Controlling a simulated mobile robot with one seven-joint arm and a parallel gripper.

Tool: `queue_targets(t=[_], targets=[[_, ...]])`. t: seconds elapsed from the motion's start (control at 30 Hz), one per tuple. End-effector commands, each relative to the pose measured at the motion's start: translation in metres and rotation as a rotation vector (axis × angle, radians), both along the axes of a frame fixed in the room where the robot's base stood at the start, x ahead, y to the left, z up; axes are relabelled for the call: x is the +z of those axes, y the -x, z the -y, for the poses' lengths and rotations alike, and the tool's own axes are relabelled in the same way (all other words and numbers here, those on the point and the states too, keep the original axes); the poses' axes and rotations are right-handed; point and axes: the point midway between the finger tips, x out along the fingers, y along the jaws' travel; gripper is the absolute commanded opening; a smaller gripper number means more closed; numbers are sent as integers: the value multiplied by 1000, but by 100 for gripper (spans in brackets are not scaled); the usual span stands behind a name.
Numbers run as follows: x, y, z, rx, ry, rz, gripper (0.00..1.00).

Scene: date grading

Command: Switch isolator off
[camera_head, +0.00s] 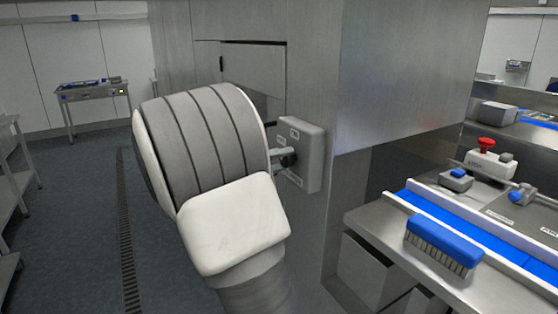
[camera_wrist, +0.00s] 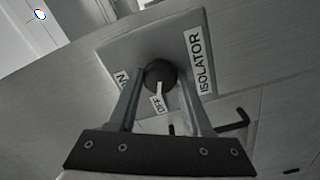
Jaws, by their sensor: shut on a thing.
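The isolator is a grey box (camera_head: 312,160) on the steel cabinet's side, and its plate (camera_wrist: 125,52) with an "ISOLATOR" label shows in the wrist view. Its round black knob (camera_wrist: 160,71) is between the fingers of my gripper (camera_wrist: 162,82), which is shut on it. A white mark on the knob points toward the "OFF" label (camera_wrist: 157,104). The other label (camera_wrist: 122,80), at the left, is partly hidden by a finger. In the head view, my arm hides most of my gripper, and the dark knob (camera_head: 288,158) shows only partly.
The steel cabinet (camera_head: 395,70) stands close behind and beside the box. At the right, a bench holds a blue conveyor belt (camera_head: 460,222), a blue brush (camera_head: 441,240) and a red button (camera_head: 486,143). The floor (camera_head: 75,190) at the left is clear.

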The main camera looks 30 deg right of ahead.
Motion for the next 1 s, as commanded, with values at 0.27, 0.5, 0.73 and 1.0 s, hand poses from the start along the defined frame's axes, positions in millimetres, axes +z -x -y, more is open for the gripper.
queue_targets(t=[0.27, 0.5, 0.73, 1.0], targets=[[1, 0, 0, 0, -5, -84, 0], [0, 0, 0, 0, -5, -103, 0], [0, 0, 0, 1, -5, -103, 0], [0, 0, 0, 0, -6, -102, 80]])
